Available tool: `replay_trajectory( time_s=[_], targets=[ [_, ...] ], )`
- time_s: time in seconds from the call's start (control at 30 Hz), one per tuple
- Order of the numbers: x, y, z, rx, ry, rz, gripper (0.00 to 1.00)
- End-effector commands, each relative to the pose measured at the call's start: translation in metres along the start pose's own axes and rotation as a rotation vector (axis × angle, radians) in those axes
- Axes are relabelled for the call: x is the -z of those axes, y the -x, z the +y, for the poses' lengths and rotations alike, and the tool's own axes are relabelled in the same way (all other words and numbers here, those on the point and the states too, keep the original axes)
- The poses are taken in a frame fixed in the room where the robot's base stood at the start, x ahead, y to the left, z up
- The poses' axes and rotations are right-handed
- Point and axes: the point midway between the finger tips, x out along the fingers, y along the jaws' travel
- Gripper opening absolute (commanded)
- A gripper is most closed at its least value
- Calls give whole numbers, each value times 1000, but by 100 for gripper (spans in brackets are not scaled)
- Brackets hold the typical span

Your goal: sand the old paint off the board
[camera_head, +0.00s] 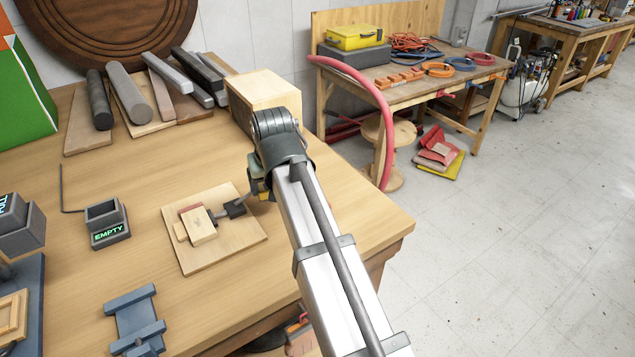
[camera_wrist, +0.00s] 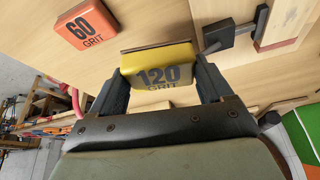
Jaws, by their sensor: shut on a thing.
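My gripper (camera_wrist: 160,85) is shut on a yellow sanding block (camera_wrist: 158,75) marked "120 GRIT", held between both fingers. In the head view my arm hides most of the gripper, which is just right of the pale wooden board (camera_head: 225,253). On the board lie a small wooden piece (camera_head: 201,228) and a reddish strip (camera_head: 190,209), with a dark clamp (camera_head: 234,208) at their right. The clamp also shows in the wrist view (camera_wrist: 232,37). An orange block (camera_wrist: 87,30) marked "60 GRIT" lies on the table in the wrist view. Whether the yellow block touches anything is unclear.
A grey holder (camera_head: 107,224) labelled "EMPTY" stands left of the board, with a blue vise-like fixture (camera_head: 136,320) in front. A wooden box (camera_head: 262,92) and several bars and cylinders (camera_head: 127,95) occupy the back. Bare tabletop lies between board and front edge.

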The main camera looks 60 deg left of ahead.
Motion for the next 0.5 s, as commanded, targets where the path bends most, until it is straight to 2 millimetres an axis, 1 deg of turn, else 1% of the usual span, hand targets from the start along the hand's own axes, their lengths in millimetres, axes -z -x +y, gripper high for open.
replay_trajectory(
  time_s=[0.03, 0.17, 0.2, 0.3, 0.4, 0.5],
  targets=[
    [4, 2, -20, 10, 24, 1, 51],
    [9, 9, -68, 33, 78, 2, 51],
    [10, 11, -83, 40, 95, 2, 51],
    [11, 17, -116, 55, 133, 2, 51],
    [11, 21, -144, 69, 165, 2, 51],
    [10, 26, -165, 79, 190, 1, 51]
  ],
)
